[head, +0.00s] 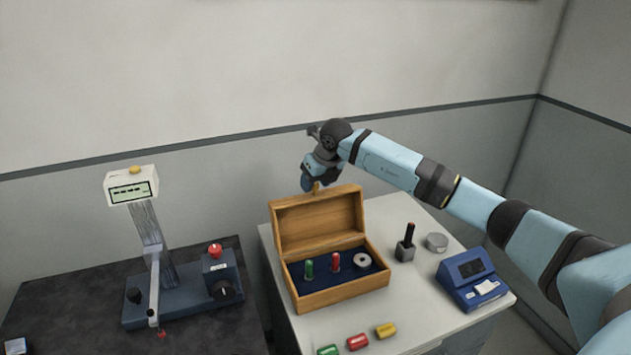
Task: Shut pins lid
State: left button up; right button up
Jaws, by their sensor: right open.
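A wooden box (345,292) with a dark blue inside stands on the light cabinet top. Its lid (318,222) is hinged at the back and stands up, open. Inside are a green pin (309,269), a red pin (335,262) and a metal ring (362,260). My right gripper (315,187) is at the top edge of the raised lid, by its middle. Its fingers are small and partly hidden there, and I cannot tell whether they touch the lid. My left gripper is not in view.
Right of the box are a dark block with a black handle (405,246), a round metal tin (437,242) and a blue device (472,279). Green, red (357,342) and yellow pieces lie in front. A gauge stand (185,292) with a display occupies the dark table at left.

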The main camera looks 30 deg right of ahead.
jog(key=shift+w+f, duration=0.1)
jog(key=shift+f, duration=0.15)
grip_shut()
